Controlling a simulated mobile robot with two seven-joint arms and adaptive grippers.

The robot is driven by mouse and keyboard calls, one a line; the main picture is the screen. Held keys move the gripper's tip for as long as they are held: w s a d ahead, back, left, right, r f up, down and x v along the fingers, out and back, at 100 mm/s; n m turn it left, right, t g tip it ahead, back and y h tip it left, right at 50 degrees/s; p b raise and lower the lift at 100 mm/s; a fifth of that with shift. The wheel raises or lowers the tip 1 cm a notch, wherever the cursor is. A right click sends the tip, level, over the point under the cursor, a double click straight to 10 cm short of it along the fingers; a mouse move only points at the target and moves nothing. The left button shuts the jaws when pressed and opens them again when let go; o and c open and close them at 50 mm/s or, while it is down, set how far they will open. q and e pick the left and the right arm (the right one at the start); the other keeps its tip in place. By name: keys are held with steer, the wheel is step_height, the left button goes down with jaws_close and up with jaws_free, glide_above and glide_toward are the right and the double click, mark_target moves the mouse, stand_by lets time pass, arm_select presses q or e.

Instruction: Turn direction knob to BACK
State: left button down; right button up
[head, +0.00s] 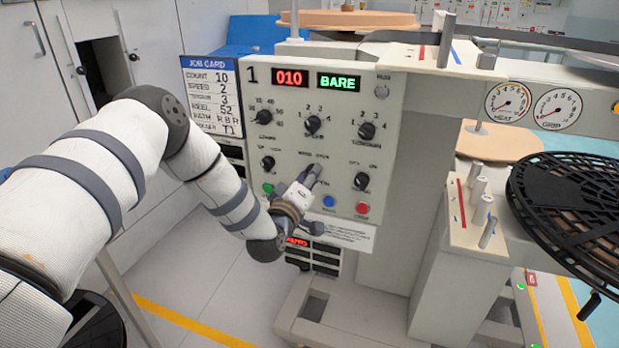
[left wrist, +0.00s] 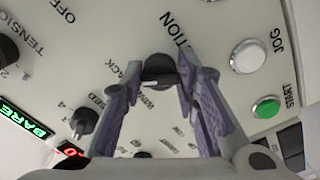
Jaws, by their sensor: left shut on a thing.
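The direction knob (left wrist: 160,68) is a dark round knob on the pale control panel (head: 395,84), in the left wrist view. The lettering around it is partly hidden by the fingers; "CTION" shows beyond it and the end of "BACK" beside it. My left gripper (head: 312,174) is at the middle of the panel and hides most of this knob in the head view. In the left wrist view the fingers of my left gripper (left wrist: 161,76) are shut on the knob, one on each side. I cannot tell exactly where its pointer is set. My right gripper is not in view.
Other dark knobs, such as the one at right (head: 361,181), surround the gripper. Below are a green button (head: 268,188), a blue button (head: 329,201) and a red button (head: 362,208). Displays read "010" (head: 290,78) and "BARE" (head: 338,82). A job card (head: 212,97) hangs at left.

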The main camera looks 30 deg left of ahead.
arm_select(q)
steer(key=shift+r, duration=0.1)
steer(key=c, duration=1.2)
jaws_free()
steer(key=shift+c, duration=0.2)
steer(key=shift+s, duration=0.1)
steer(key=v, duration=1.1)
steer(key=shift+s, duration=0.4)
